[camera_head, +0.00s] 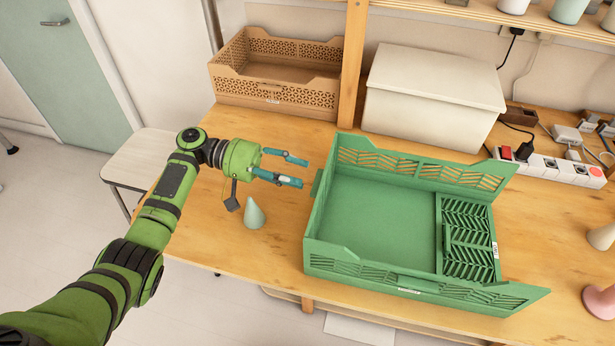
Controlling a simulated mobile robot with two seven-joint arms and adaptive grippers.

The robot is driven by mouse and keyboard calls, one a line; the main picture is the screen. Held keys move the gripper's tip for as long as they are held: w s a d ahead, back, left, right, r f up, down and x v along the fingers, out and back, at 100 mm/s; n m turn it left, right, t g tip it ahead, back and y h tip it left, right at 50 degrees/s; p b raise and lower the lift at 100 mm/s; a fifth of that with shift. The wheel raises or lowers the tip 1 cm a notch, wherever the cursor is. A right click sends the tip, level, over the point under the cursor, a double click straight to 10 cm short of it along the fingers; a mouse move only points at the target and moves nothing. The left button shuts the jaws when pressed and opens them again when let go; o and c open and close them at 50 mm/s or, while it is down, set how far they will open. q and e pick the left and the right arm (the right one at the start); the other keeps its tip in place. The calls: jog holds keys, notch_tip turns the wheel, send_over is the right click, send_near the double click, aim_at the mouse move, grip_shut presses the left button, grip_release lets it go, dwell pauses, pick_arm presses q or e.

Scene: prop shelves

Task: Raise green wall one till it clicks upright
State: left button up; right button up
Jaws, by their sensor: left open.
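A green crate (310,245) sits on the wooden table. Its far slotted wall (420,172) and near slotted wall (400,280) stand up. A slotted end panel (468,238) at the right lies folded down inside, over the floor. The left end shows nearly edge-on, with a small tab sticking out. No marking shows which wall is wall one. My left gripper (299,172) is open and empty, just left of the crate's left end, its fingers pointing at it without visible contact. My right gripper is not in view.
A small pale green cone (254,213) stands below my left gripper. A tan crate (275,95) and a cream box (430,100) stand at the back, beside a wooden post (352,60). A power strip (550,165) and cables lie at right. The near left tabletop is clear.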

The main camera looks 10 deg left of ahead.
pick_arm(q)
jog(key=a+r, duration=0.1)
jog(key=a, duration=0.7)
jog(key=shift+w, duration=0.25)
jog(key=shift+a, duration=0.15)
